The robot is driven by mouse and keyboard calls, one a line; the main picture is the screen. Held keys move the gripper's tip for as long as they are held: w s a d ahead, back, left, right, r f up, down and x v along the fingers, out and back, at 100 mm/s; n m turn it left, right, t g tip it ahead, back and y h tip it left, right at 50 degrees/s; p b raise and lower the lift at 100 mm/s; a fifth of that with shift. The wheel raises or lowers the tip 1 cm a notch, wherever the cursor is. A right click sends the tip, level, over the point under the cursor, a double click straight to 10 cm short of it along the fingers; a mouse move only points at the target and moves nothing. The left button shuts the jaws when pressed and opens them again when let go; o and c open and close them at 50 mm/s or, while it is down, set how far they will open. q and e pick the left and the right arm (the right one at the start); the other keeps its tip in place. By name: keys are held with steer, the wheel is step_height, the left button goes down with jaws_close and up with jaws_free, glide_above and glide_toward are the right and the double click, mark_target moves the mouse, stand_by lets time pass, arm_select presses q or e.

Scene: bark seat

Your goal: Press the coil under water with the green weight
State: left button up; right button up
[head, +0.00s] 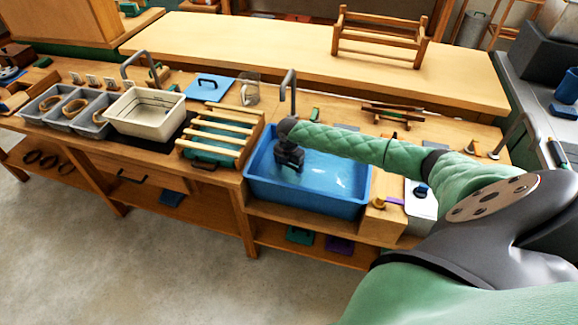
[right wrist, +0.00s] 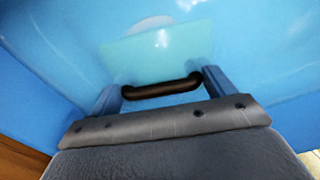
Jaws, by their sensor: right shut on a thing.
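My right gripper (head: 289,160) reaches down into the blue tub (head: 262,191) of water from the right. In the right wrist view its two blue fingers (right wrist: 162,90) are shut on the dark handle (right wrist: 160,89) of the green weight (right wrist: 150,53). The weight's pale green block shows just beyond the handle, seemingly in or at the water. A whitish rounded patch (right wrist: 150,24) shows at its far edge; I cannot tell whether it is the coil or a reflection. The coil is not clearly visible in the tub. My left gripper is not in view.
A wooden slatted rack (head: 222,128) stands left of the tub. Further left are a cream basin (head: 146,117) and grey bins (head: 92,125) holding tan rings. A tap (head: 289,88) rises behind the tub. A wooden block (head: 382,222) stands at its right.

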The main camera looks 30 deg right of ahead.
steer(key=shift+f+b, duration=0.45)
steer(key=shift+f, duration=0.55)
steer(key=o, duration=1.3)
step_height(320, 180, up, 17)
steer(key=p, duration=1.2)
steer(key=shift+p, duration=0.4)
